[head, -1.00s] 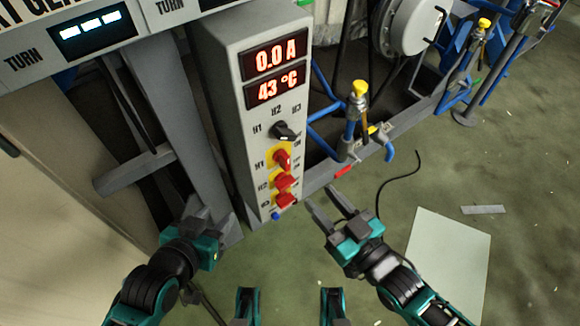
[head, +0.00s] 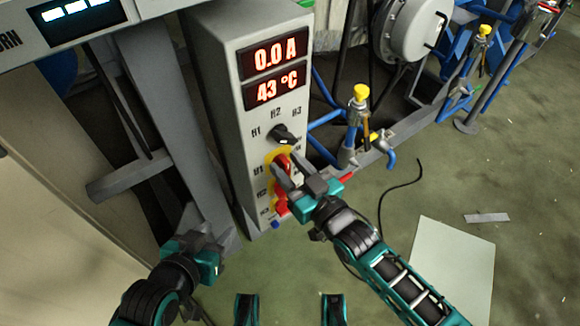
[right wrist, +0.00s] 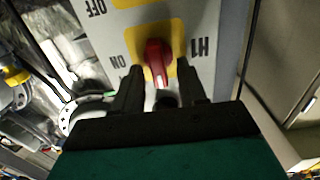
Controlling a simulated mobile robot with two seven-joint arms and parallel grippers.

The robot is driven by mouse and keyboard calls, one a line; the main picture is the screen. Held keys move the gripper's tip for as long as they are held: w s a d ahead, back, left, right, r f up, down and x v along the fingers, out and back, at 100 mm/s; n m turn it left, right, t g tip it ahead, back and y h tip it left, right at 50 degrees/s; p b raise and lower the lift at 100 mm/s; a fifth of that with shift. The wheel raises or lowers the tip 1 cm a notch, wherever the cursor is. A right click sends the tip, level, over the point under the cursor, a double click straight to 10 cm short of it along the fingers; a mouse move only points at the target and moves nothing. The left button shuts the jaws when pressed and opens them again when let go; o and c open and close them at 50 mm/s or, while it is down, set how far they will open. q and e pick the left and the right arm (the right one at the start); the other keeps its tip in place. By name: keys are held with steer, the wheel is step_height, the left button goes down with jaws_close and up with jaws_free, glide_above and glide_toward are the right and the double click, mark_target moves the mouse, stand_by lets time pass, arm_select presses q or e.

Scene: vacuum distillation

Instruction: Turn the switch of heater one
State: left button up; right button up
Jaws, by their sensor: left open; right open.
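The heater one switch (head: 282,161) is a red knob on a yellow plate, marked H1, on the front of a grey control box (head: 222,95). My right gripper (head: 284,166) is open with its fingertips at this switch and partly covers it. In the right wrist view the red knob (right wrist: 158,60) sits between the two open fingers (right wrist: 160,78), with ON and OFF labels beside it; contact cannot be told. My left gripper (head: 205,228) is open and empty, low beside the box.
Below are more red switches (head: 281,207), partly hidden by my right gripper. A black selector knob (head: 284,134) is above. Displays (head: 274,72) read 0.0 A and 43 °C. A blue pipe frame with a yellow-capped valve (head: 360,93) stands to the right.

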jaws_close()
steer(key=shift+m, duration=0.3)
steer(key=shift+d+m+p, duration=0.15)
steer(key=shift+m+p, duration=0.45)
steer(key=shift+m, duration=0.2)
steer(key=m, duration=0.5)
steer(key=f+m+b, duration=0.1)
steer(key=m, duration=0.9)
steer(key=shift+w+d+f+m+b, duration=0.15)
steer(key=shift+w+d+m+b, duration=0.15)
steer(key=shift+d, duration=0.05)
jaws_free()
